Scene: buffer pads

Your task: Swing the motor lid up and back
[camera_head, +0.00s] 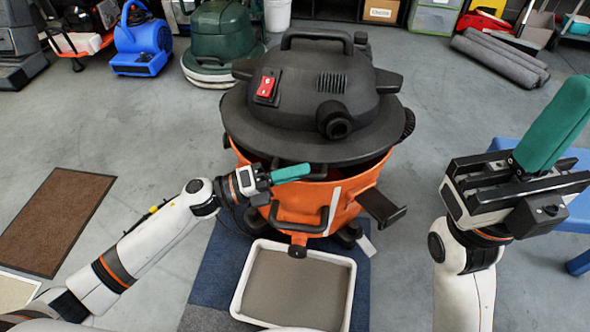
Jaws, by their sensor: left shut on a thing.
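The black motor lid (318,92) sits over the orange vacuum drum (305,205). It has a top handle, a red switch (266,86) and a round port. A dark gap shows between the lid's front rim and the drum. My right gripper (555,120) is raised at the right, apart from the vacuum, teal fingers pointing up. I cannot tell whether its fingers are apart.
A white-rimmed tray (351,300) with grey contents lies in front of the drum on a blue mat (205,285). A blue stool (578,215) stands at the right. A blue blower (143,40) and a green machine (220,35) stand behind. Rolled grey mats (500,58) lie back right.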

